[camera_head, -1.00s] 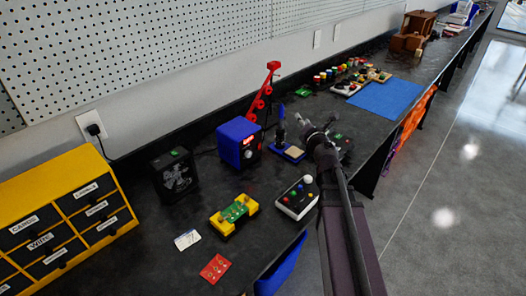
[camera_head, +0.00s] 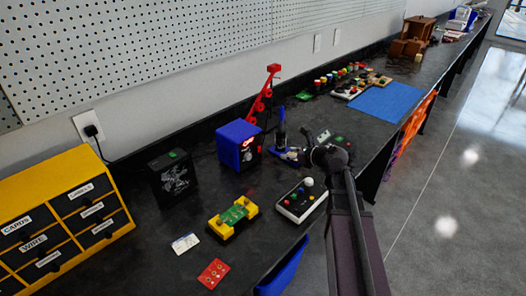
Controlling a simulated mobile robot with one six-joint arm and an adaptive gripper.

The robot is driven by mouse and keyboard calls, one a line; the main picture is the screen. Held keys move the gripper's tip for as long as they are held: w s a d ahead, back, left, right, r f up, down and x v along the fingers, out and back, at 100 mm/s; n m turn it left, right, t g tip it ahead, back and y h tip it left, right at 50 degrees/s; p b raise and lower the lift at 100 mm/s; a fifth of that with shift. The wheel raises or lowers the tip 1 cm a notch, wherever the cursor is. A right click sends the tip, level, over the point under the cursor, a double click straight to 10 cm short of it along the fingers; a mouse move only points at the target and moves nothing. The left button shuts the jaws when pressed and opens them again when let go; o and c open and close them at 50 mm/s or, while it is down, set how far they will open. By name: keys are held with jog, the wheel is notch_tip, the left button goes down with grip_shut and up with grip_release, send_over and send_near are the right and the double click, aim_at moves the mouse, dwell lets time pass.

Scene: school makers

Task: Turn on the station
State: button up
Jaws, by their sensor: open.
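The station is a blue box (camera_head: 239,145) with a lit red display and a pale knob on its front, standing on the dark bench at the middle of the view. A soldering iron (camera_head: 281,128) stands upright in its blue holder (camera_head: 287,156) to the station's right. My gripper (camera_head: 301,148) is to the right of the station, close to the iron holder, and apart from the station's front. It is open and looks empty. Its fingers are small and dark against the bench, and whether they touch the holder cannot be told.
A yellow board holder (camera_head: 219,229) and a button box (camera_head: 300,204) stand in front. A black case (camera_head: 173,177) and yellow drawers (camera_head: 66,224) are to the left. A red arm (camera_head: 262,98) rises behind. A blue mat (camera_head: 386,101) lies farther back.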

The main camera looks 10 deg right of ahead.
aim_at(260, 150)
jog(key=b+x, duration=0.5)
jog(key=x, duration=0.9)
jog(key=shift+s, duration=0.1)
grip_shut()
